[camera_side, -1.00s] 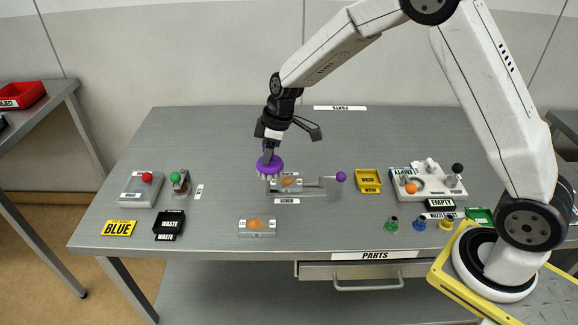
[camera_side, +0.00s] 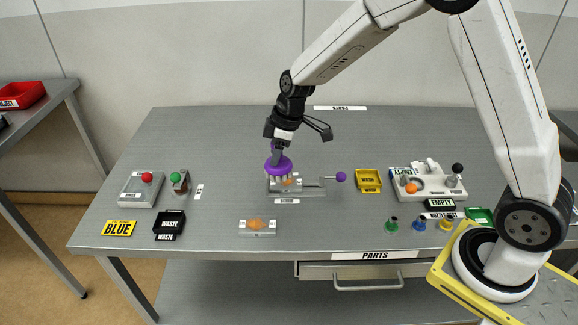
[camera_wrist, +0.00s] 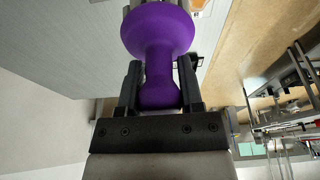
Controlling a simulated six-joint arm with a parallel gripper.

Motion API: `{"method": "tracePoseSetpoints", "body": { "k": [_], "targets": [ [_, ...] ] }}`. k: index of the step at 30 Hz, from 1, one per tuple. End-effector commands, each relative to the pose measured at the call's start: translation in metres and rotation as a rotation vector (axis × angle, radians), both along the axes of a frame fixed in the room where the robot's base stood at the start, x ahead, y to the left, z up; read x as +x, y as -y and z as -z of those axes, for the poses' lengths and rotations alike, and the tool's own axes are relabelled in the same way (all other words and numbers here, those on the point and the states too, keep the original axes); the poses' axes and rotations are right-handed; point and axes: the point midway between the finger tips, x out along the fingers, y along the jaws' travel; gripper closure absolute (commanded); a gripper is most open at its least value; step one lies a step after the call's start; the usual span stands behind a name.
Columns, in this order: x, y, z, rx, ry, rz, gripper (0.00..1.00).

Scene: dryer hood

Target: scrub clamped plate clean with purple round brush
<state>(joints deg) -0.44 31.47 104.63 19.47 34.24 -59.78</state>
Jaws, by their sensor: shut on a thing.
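My gripper (camera_side: 277,152) is shut on the purple round brush (camera_side: 278,166). In the wrist view the jaws (camera_wrist: 160,85) close on the neck of the purple brush (camera_wrist: 158,35). The brush hangs bristles down over the left part of the clamped plate (camera_side: 305,187). An orange-brown smear (camera_side: 288,182) shows on the plate beside the bristles. Whether the bristles touch the plate is hard to tell. The clamp's purple-knobbed lever (camera_side: 341,177) extends to the right of the plate.
A second plate with an orange smear (camera_side: 257,226) lies in front. A black waste tray (camera_side: 170,222) and a red-button box (camera_side: 142,187) are at left. A yellow tray (camera_side: 368,180) and a white fixture (camera_side: 427,183) are at right.

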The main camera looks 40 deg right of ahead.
Motion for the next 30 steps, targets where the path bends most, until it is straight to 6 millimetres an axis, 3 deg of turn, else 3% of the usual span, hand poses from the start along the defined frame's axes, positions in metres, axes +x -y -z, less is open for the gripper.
{"method": "tracePoseSetpoints", "body": {
  "k": [1,3,4,11,30],
  "targets": [
    [0.0,0.0,0.0,0.0,0.0,0.0,0.72],
    [0.0,0.0,0.0,0.0,0.0,0.0,0.94],
    [0.0,0.0,0.0,0.0,0.0,0.0,1.0],
    [0.005,0.003,0.002,0.0,-0.002,0.001,1.0],
    [0.067,0.046,0.027,0.0,0.0,0.001,1.0]
  ]
}}
